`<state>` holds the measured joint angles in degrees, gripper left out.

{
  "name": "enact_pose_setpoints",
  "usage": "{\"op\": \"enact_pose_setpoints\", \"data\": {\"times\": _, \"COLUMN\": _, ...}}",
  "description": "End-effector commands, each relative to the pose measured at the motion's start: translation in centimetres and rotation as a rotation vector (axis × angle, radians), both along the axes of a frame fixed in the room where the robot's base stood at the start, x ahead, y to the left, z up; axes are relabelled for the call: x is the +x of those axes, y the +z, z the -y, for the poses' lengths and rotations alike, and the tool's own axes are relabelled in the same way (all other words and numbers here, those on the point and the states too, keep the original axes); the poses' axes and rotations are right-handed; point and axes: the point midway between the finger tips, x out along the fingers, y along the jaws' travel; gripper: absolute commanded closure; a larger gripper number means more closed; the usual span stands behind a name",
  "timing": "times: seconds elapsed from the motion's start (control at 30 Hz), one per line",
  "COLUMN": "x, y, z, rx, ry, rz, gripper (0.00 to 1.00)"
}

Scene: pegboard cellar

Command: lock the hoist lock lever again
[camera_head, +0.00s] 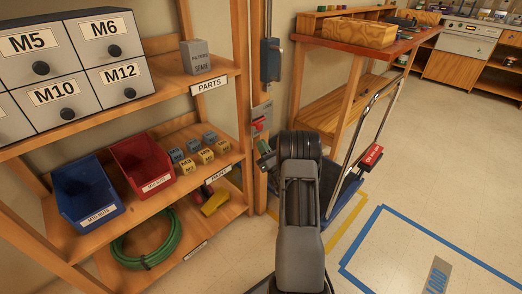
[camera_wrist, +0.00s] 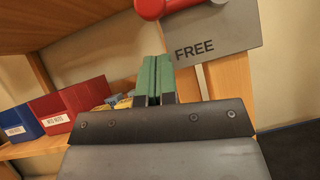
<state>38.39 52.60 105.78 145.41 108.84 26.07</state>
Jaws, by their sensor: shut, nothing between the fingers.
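The red hoist lock lever (camera_head: 260,124) is on a grey plate (camera_head: 262,110) on the wooden post in the head view. In the head view my gripper (camera_head: 265,150) is partly hidden by my wrist.
Left is a shelf (camera_head: 215,84) with labelled drawers, a blue bin (camera_head: 84,190) and a red bin (camera_head: 140,165). A cart (camera_head: 345,205) stands close to the right of my arm. Open floor lies farther right.

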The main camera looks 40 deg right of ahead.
Motion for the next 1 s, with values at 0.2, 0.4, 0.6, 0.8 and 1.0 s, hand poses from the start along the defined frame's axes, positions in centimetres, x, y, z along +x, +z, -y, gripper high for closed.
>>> {"op": "enact_pose_setpoints", "data": {"times": 0.2, "x": 0.4, "y": 2.7, "z": -0.2, "rx": -0.001, "ry": 0.009, "rz": 0.001, "gripper": 1.00}}
{"op": "enact_pose_setpoints", "data": {"times": 0.4, "x": 0.5, "y": 3.2, "z": -0.2, "rx": -0.001, "ry": 0.011, "rz": 0.000, "gripper": 1.00}}
{"op": "enact_pose_setpoints", "data": {"times": 0.6, "x": 0.5, "y": 3.2, "z": -0.1, "rx": 0.000, "ry": 0.010, "rz": 0.001, "gripper": 1.00}}
{"op": "enact_pose_setpoints", "data": {"times": 0.8, "x": 0.4, "y": 3.2, "z": 0.0, "rx": 0.000, "ry": 0.007, "rz": 0.000, "gripper": 1.00}}
{"op": "enact_pose_setpoints", "data": {"times": 1.0, "x": 0.6, "y": 3.6, "z": 1.1, "rx": 0.000, "ry": -0.015, "rz": 0.002, "gripper": 1.00}}
